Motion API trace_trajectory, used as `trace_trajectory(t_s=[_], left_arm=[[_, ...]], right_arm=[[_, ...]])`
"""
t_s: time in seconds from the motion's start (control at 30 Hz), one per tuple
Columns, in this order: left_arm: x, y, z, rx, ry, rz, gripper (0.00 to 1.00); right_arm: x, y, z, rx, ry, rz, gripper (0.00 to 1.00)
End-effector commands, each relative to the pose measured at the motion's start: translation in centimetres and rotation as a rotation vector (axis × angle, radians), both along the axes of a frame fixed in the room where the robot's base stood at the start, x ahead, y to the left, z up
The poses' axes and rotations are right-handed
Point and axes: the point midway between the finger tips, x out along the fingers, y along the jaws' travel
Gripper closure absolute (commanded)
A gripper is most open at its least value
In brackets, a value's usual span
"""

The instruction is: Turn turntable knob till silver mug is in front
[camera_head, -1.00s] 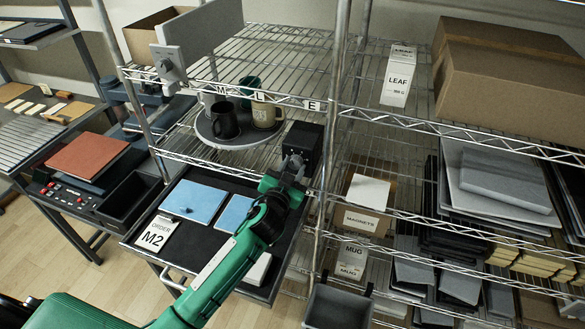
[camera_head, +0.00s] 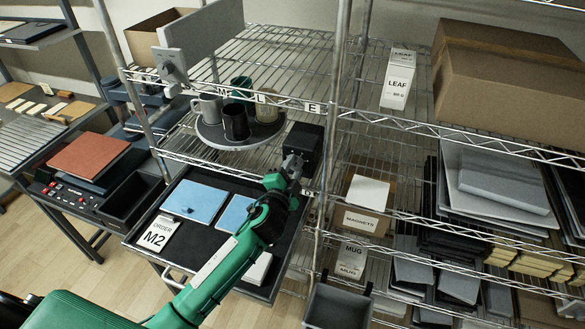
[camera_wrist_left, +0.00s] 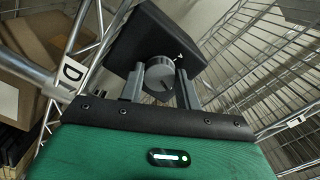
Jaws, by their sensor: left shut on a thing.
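The round grey turntable (camera_head: 215,139) stands on the wire shelf with mugs on it. The silver mug (camera_head: 208,108) is at its left side. A black mug (camera_head: 236,123) is at the front, a tan mug (camera_head: 267,106) at the right and a teal mug (camera_head: 241,87) at the back. The grey turntable knob (camera_wrist_left: 158,76) sticks out of a black box (camera_head: 304,147) right of the turntable. My left gripper (camera_head: 292,166) is shut on the knob; in the left wrist view its fingers (camera_wrist_left: 160,84) are on both sides of it. My right gripper is not in view.
A black tray (camera_head: 181,240) below holds blue plates (camera_head: 195,201) and an order card reading M2 (camera_head: 155,236). Shelf posts and wire edges stand close to the black box. A grey bin (camera_head: 338,306) hangs lower right.

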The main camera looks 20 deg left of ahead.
Motion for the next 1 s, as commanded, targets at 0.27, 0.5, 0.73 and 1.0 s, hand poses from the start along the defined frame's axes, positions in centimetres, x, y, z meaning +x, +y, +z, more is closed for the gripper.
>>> trace_trajectory(t_s=[0.27, 0.5, 0.73, 1.0], left_arm=[[0.00, -0.06, 0.04, 0.076, -0.004, -0.002, 0.89], [0.00, -0.05, 0.03, 0.089, -0.004, -0.002, 0.89], [0.00, -0.06, 0.02, 0.088, -0.004, -0.002, 0.89], [0.00, -0.03, 0.01, 0.087, -0.003, -0.001, 0.44]], right_arm=[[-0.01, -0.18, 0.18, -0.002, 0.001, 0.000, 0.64], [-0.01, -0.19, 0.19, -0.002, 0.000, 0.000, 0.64], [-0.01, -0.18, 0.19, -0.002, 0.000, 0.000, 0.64], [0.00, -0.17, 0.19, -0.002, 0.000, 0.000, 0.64]])
